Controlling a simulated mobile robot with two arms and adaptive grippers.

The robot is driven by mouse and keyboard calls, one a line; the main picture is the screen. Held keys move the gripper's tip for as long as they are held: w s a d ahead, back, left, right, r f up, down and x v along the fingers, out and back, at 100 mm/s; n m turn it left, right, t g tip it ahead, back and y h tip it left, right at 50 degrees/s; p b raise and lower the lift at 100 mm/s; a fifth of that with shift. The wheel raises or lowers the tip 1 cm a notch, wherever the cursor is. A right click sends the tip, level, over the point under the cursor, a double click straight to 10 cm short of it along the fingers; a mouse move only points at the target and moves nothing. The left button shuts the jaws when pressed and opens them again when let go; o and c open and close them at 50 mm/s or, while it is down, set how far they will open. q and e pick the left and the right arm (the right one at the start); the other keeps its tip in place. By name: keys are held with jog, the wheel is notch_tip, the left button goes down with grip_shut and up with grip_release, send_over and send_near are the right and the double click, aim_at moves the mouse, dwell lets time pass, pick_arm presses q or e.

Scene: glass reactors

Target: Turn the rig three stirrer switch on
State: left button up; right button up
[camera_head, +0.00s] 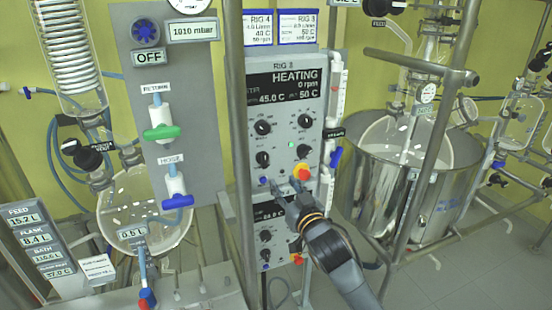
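The upper control box, labelled RIG 3 or similar (284,66), stands in the middle. Its dark display (287,86) reads HEATING, 0 rpm, 45.0 C and 50 C. Below are several black knobs, including an upper left one (263,127) and a lower right one (303,151), a small green light (291,145), a blue button (263,181) and a red-and-yellow stop button (301,172). Labels are too small to tell which is the stirrer switch. My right gripper (289,187) is at the box's lower edge, just below the stop button; its fingers are small and partly hidden. My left gripper is out of view.
A second control box (267,213) sits directly below, partly hidden by my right arm. A steel post (236,130) stands just left of the boxes. A steel bath (372,205) and slanting frame tubes are at right. A grey panel with valves (180,110) is at left.

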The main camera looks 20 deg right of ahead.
aim_at(265, 159)
jog(key=w+p, duration=0.1)
jog(key=w, duration=0.3)
jog(key=w+p, duration=0.1)
jog(key=w, duration=0.3)
jog(key=w+p, duration=0.1)
jog(key=w, duration=0.3)
jog(key=shift+w+a+p, duration=0.15)
jog(key=shift+a+p, duration=0.1)
jog(key=shift+p, duration=0.05)
jog(key=shift+w, duration=0.75)
grip_shut()
